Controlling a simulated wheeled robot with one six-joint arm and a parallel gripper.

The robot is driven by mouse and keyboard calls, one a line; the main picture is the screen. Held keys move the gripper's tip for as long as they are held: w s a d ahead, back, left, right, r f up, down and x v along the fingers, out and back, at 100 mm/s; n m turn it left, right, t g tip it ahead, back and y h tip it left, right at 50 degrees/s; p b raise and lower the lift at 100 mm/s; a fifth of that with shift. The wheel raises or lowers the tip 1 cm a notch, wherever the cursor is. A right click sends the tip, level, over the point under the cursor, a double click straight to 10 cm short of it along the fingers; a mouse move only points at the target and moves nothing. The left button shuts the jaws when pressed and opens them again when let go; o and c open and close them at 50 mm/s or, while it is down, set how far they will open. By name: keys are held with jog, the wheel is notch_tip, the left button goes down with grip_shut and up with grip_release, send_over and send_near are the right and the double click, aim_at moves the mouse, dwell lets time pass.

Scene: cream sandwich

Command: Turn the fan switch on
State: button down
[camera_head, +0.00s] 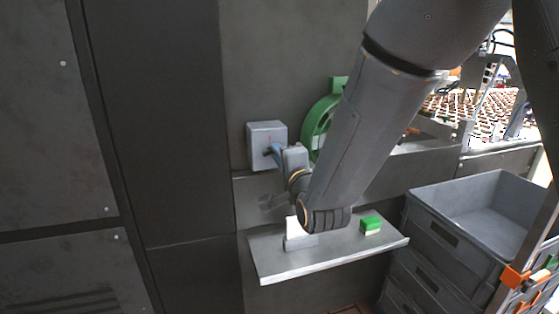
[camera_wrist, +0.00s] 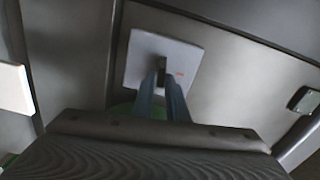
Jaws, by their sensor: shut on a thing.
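The fan switch is a grey box (camera_head: 266,130) on the dark wall, left of my arm. In the wrist view its face is a pale square plate (camera_wrist: 145,50) with a small red mark and a dark lever (camera_wrist: 161,70) in the middle. My gripper (camera_head: 272,150) reaches the front of the box. Its two blue-grey fingers (camera_wrist: 164,80) are closed on the lever, which they partly hide. The green round fan (camera_head: 315,124) is on the wall to the right of the switch, partly hidden by my arm.
A grey shelf (camera_head: 280,268) below holds a white block (camera_head: 293,229) and a green-and-cream block (camera_head: 371,226). Stacked grey crates (camera_head: 440,236) stand at the right. A tray of small items (camera_head: 470,108) lies beyond. Dark panels (camera_head: 160,110) line the left.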

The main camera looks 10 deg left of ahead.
jog(key=shift+f+m+b, duration=0.15)
jog(key=shift+m+b, duration=0.2)
jog(key=shift+m, duration=0.25)
jog(key=c, duration=1.8)
grip_release()
jog(key=shift+c, duration=0.2)
jog(key=shift+s, duration=0.15)
jog(key=b+v, duration=0.1)
jog(key=v, duration=0.6)
jog(key=shift+s+d+b, duration=0.2)
jog(key=shift+s+b, duration=0.05)
jog(key=shift+b, duration=0.05)
